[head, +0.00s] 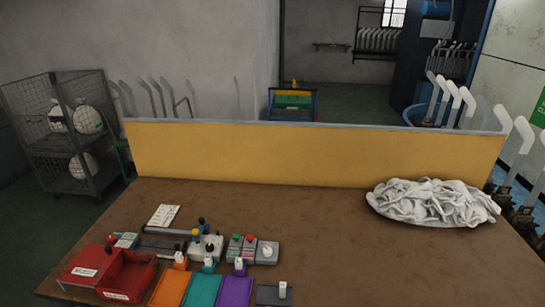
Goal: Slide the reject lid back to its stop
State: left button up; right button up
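A red reject box (118,296) stands at the front left of the brown table. A flat bright red lid (82,284) with a white label covers its left part. The right part of the box is open, and its darker red inside shows. A small dark knob shows at the box's back edge. I cannot tell from here whether the lid touches a stop. Neither of my grippers is in view.
Orange (171,288), teal (202,290) and purple (235,291) panels lie right of the box. Small control boxes (207,248) with knobs and buttons stand behind them. A white cloth pile (432,203) lies at the right. The table's middle (330,230) is clear; a yellow panel (310,155) closes its back.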

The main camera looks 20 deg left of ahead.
aim_at(91, 265)
jog(key=u, duration=2.1)
jog(key=k, duration=0.55)
jog(key=u, duration=0.45)
jog(key=i, duration=0.75)
jog(key=u, duration=0.15)
